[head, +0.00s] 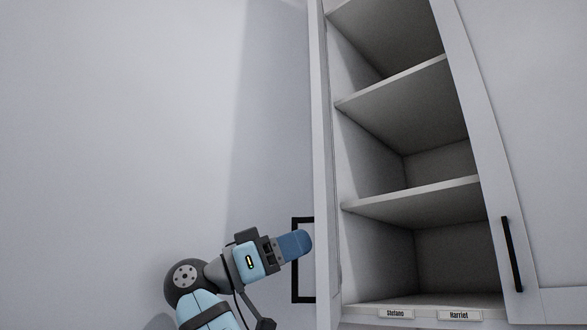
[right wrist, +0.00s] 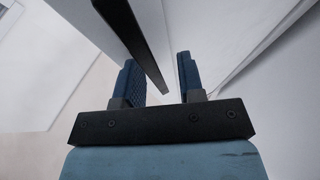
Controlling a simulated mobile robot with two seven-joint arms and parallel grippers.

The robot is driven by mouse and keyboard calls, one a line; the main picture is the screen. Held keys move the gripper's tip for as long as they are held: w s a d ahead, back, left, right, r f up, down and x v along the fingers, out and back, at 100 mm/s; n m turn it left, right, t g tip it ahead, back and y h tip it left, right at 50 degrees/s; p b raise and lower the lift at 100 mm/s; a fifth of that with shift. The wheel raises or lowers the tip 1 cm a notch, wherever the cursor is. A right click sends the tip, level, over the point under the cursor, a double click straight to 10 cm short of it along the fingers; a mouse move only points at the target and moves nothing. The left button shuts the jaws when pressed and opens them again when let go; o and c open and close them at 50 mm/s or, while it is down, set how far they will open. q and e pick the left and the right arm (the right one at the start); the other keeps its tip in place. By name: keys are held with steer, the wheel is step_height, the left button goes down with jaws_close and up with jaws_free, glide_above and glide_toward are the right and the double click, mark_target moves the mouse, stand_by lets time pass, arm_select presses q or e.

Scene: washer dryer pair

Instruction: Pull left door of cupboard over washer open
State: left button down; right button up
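The cupboard's left door (head: 322,150) stands swung open and is seen almost edge-on in the head view. Its black bar handle (head: 293,275) is on the face turned to the left. My right gripper (head: 303,243) is at the upper part of this handle, beside the door. In the right wrist view the two blue fingers of my right gripper (right wrist: 159,82) are apart. The black handle (right wrist: 135,42) runs down toward the gap between them, with space visible between the fingers. Contact with the handle cannot be told. My left gripper is not in view.
The open cupboard shows several bare shelves (head: 415,200). The closed right door (head: 540,150) has its own black handle (head: 512,255). Name labels, Stefano (head: 396,314) and Harriet (head: 459,315), are on the bottom edge. The plain wall (head: 130,120) leaves free room left of the door.

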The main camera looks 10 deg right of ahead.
mark_target(316, 98)
step_height(316, 98, up, 19)
steer(key=shift+r, duration=0.15)
stand_by(0.4)
